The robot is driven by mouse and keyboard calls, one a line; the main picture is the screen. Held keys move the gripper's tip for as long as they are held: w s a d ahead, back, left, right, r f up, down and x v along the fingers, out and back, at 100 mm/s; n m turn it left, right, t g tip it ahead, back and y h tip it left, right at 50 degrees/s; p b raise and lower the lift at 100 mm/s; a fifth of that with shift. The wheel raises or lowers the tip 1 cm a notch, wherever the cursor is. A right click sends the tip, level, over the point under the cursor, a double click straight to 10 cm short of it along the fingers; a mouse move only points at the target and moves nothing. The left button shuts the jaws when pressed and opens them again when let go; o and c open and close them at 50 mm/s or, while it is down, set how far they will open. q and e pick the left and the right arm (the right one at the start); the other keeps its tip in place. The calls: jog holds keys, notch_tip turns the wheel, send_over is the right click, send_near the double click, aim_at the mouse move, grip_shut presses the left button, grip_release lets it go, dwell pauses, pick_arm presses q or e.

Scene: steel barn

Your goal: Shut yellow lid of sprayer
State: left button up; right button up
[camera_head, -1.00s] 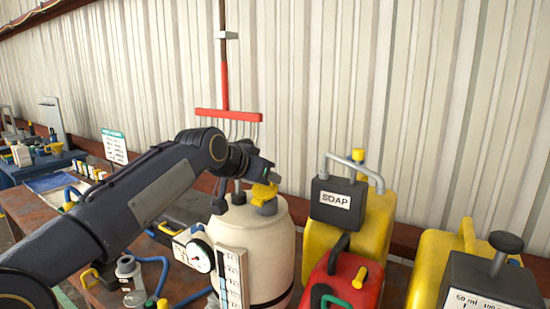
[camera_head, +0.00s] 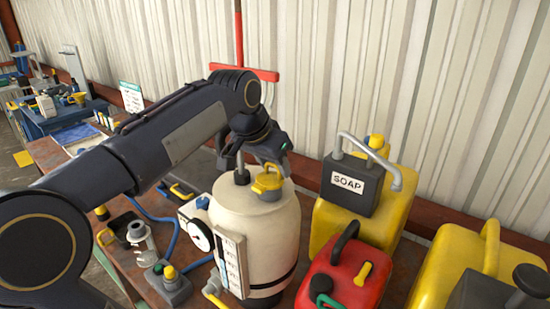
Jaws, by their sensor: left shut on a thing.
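The sprayer (camera_head: 253,235) is a cream tank with a black band low down, standing on the rusty table. Its yellow lid (camera_head: 267,182) is at the top right of the tank, over a short grey neck. The lid seems to lie low over the neck; I cannot tell whether it is fully seated. My left gripper (camera_head: 271,160) reaches down from above and is shut on the yellow lid's raised part; its fingertips are partly hidden. My right gripper is not in view.
A pressure gauge (camera_head: 201,236) and a white scale panel (camera_head: 231,266) stand close in front of the tank. A yellow can with a black SOAP box (camera_head: 350,184) and a red can (camera_head: 345,278) crowd its right side. A corrugated wall (camera_head: 420,90) rises behind.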

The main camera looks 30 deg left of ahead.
aim_at(261, 184)
pick_arm(q)
jog(key=shift+s+f, duration=0.1)
jog(key=shift+f, duration=0.25)
jog(key=o, duration=1.2)
jog(key=v, duration=0.8)
jog(key=shift+a+r, duration=0.1)
jog(key=shift+r, duration=0.15)
